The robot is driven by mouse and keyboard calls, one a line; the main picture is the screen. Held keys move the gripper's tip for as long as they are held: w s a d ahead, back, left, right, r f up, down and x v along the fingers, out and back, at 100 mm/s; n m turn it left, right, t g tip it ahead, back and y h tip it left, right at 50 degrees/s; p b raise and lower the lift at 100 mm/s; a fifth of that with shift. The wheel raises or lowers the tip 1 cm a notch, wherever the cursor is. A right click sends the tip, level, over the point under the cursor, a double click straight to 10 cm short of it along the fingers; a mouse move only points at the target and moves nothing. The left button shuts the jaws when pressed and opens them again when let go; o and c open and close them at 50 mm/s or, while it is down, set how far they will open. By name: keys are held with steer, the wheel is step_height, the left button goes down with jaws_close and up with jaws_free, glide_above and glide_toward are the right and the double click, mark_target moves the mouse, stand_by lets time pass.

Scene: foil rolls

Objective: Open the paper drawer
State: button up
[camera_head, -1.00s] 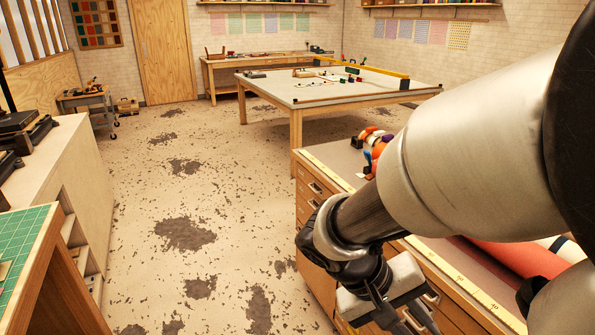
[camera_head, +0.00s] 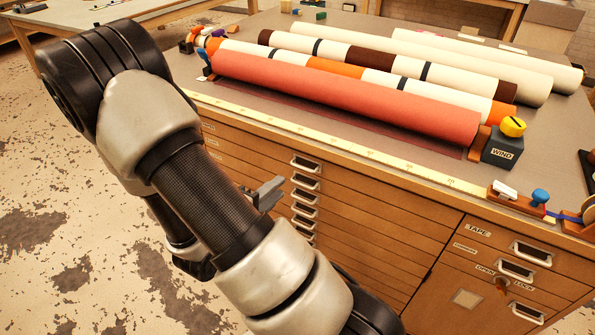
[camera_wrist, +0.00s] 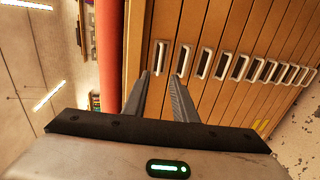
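The wooden cabinet (camera_head: 390,240) has a stack of wide, shallow drawers with metal cup handles (camera_head: 305,164); they look shut. No paper label is readable, so I cannot tell which is the paper drawer. My gripper (camera_head: 268,192) is left of the handle column in the head view, partly hidden behind my arm. In the wrist view my gripper (camera_wrist: 161,74) is open, two fingers apart with nothing between them. The top drawer's handle (camera_wrist: 160,55) appears just beyond the fingertips, without visible contact. The row of handles runs off to the right in that view.
A red roll (camera_head: 340,98) and several other rolls lie on the cabinet top. A ruler strip (camera_head: 330,144) runs along its front edge. Smaller drawers, one marked TAPE (camera_head: 478,231), and a small OPEN/LOCK knob (camera_head: 502,284) are at right. Floor at left is clear.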

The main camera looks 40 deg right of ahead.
steer(key=x, duration=1.2)
jaws_close()
stand_by(1.1)
